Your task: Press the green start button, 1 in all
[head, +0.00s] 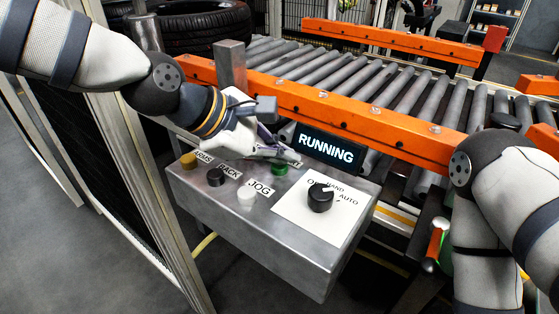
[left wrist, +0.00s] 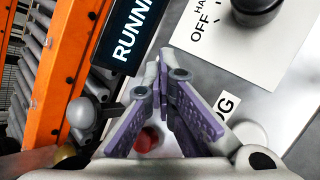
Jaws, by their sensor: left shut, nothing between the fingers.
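The green start button (head: 280,168) sits on the top face of the grey metal control box (head: 330,275), near its back edge. My left gripper (head: 290,157) is shut and empty. Its fingertips are just above and behind the green button and cover part of its label. I cannot tell whether they touch the box. In the left wrist view the shut fingers (left wrist: 165,65) point toward the panel, and the green button is hidden there. My right arm shows at the right of the head view, but its gripper does not.
A display (head: 326,148) reading RUNNING stands behind the box. Yellow (head: 188,160), black (head: 215,177) and white (head: 247,198) buttons and a black rotary knob (head: 320,197) share the panel. An orange conveyor rail (head: 350,112) and rollers (head: 390,90) lie behind.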

